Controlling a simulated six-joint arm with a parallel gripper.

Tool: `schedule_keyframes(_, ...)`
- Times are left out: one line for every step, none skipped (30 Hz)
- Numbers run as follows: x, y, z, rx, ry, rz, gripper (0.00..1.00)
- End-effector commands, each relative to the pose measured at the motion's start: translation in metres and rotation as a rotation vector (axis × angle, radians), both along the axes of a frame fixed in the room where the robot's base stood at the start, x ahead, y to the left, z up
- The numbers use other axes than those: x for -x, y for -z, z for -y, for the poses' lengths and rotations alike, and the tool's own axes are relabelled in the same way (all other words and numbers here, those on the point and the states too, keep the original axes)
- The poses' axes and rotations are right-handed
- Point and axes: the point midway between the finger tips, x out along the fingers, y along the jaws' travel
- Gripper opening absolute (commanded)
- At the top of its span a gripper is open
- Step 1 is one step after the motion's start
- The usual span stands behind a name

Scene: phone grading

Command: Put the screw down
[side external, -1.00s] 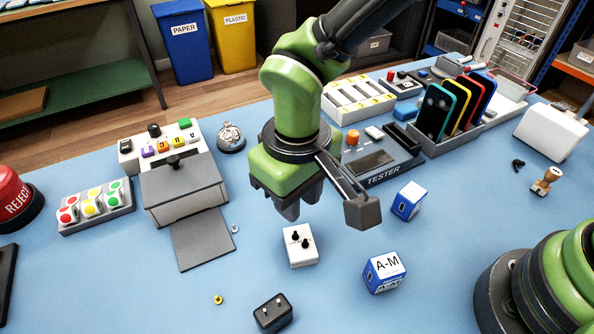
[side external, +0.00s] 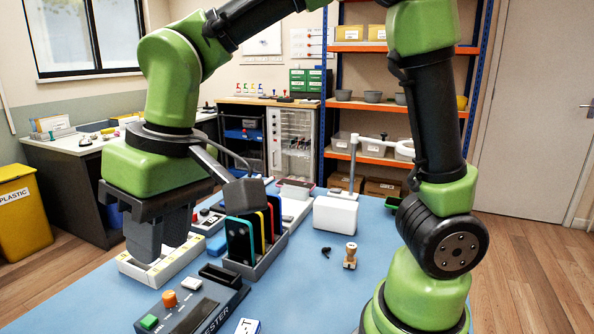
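No screw shows in the side external view. My gripper (side external: 160,238) points down at the left of the picture, its dark fingers close together. The fingers' inner faces and any small thing between them are hidden. A white tray (side external: 190,246) with yellow-marked compartments lies behind and below the fingertips, partly covered by them. I cannot tell whether the fingertips touch it.
A tester (side external: 205,305) with orange and green knobs stands in front of the tray. Several phones (side external: 238,241) stand in a rack to its right. A white box (side external: 335,215), a wooden stamp (side external: 350,257) and a black earbud (side external: 326,251) lie farther right.

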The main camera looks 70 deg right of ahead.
Motion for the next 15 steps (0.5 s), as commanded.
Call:
schedule_keyframes(0.01, -0.017, 0.02, -0.031, 0.052, 0.044, 0.27)
schedule_keyframes(0.016, -0.024, 0.03, -0.046, 0.079, 0.064, 0.27)
schedule_keyframes(0.025, -0.032, 0.043, -0.065, 0.116, 0.093, 0.27)
schedule_keyframes(0.032, -0.037, 0.052, -0.079, 0.142, 0.116, 0.27)
schedule_keyframes(0.04, -0.042, 0.06, -0.092, 0.169, 0.138, 0.27)
schedule_keyframes(0.051, -0.047, 0.07, -0.106, 0.201, 0.171, 0.27)
schedule_keyframes(0.059, -0.049, 0.077, -0.118, 0.227, 0.193, 0.27)
schedule_keyframes(0.066, -0.051, 0.083, -0.127, 0.25, 0.215, 0.27)
schedule_keyframes(0.076, -0.052, 0.09, -0.138, 0.28, 0.242, 0.27)
schedule_keyframes(0.083, -0.053, 0.094, -0.145, 0.299, 0.262, 0.27)
schedule_keyframes(0.089, -0.053, 0.098, -0.151, 0.317, 0.28, 0.27)
schedule_keyframes(0.096, -0.052, 0.102, -0.157, 0.338, 0.303, 0.27)
schedule_keyframes(0.101, -0.052, 0.104, -0.161, 0.351, 0.317, 0.27)
schedule_keyframes(0.105, -0.051, 0.106, -0.165, 0.364, 0.33, 0.27)
schedule_keyframes(0.109, -0.05, 0.108, -0.168, 0.376, 0.344, 0.27)
